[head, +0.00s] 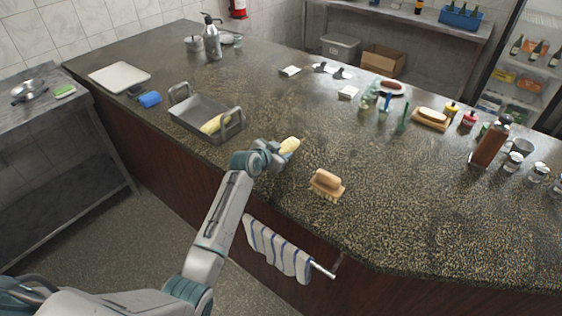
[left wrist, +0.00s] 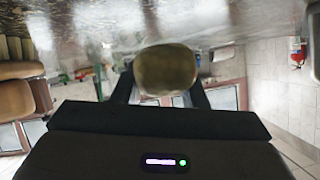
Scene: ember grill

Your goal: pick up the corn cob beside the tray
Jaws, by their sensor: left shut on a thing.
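My left gripper (head: 281,149) is shut on a yellow corn cob (head: 290,145), to the right of the grey metal tray (head: 178,113). In the left wrist view the cob (left wrist: 167,70) shows end-on between the two dark fingers of the gripper (left wrist: 163,88). Whether the cob touches the counter or is just above it is hard to tell. Another corn cob (head: 213,124) lies inside the tray. My right gripper is in neither view.
A wooden brush (head: 327,181) stands on the dark stone counter (head: 400,220), right of the held cob. A blue roll (head: 150,99) and a white board (head: 119,76) lie left of the tray. Bottles and small dishes stand farther back and right. A striped towel (head: 277,248) hangs at the front.

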